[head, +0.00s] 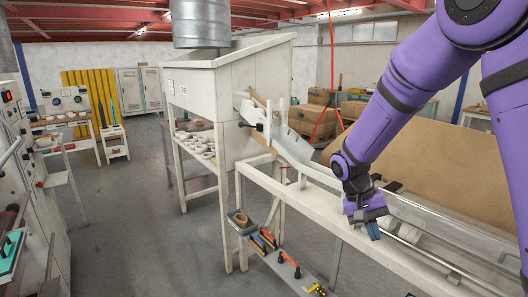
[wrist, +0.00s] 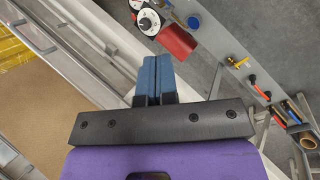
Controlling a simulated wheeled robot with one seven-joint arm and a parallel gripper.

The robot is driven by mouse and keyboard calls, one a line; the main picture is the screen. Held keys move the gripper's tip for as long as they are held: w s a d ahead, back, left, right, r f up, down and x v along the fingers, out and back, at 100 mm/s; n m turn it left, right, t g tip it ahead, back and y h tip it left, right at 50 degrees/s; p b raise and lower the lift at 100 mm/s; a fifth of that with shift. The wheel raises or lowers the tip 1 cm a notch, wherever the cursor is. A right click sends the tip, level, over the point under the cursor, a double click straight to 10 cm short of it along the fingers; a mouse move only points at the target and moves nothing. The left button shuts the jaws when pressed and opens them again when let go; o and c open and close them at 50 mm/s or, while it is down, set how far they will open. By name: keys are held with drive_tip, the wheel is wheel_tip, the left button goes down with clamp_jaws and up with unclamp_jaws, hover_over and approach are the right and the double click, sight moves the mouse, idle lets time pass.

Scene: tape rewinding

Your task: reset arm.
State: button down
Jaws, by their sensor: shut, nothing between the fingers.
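My gripper (head: 373,230) hangs at the end of my purple arm, above the white bench rail (head: 330,221) in the head view. Its blue fingers point down and are shut with nothing between them. In the wrist view the gripper (wrist: 156,62) shows the two blue fingers side by side, touching. No object is in contact with the fingertips as far as I can see.
A low shelf (head: 300,275) with hand tools runs beneath the bench. A white hopper-like machine (head: 225,85) stands behind. Grey floor (head: 130,230) is open at left.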

drive_tip(key=s+d+r+t+y, duration=0.1)
drive_tip(key=s+r+t, duration=0.1)
drive_tip(key=s+r, duration=0.35)
drive_tip(key=s+d+r+t+y, duration=0.2)
drive_tip(key=s+r, duration=0.1)
drive_tip(key=r, duration=0.6)
drive_tip(key=s+r+n+t, duration=0.1)
drive_tip(key=s+r+t, duration=0.1)
drive_tip(key=s, duration=0.5)
drive_tip(key=s+r+n+t+y, duration=0.1)
drive_tip(key=s+r+t, duration=0.2)
drive_tip(key=s, duration=0.4)
drive_tip(key=shift+s+d+r, duration=0.15)
drive_tip(key=shift+d+r, duration=0.2)
drive_tip(key=shift+r, duration=0.4)
drive_tip(key=c, duration=1.2)
unclamp_jaws()
drive_tip(key=shift+s, duration=0.15)
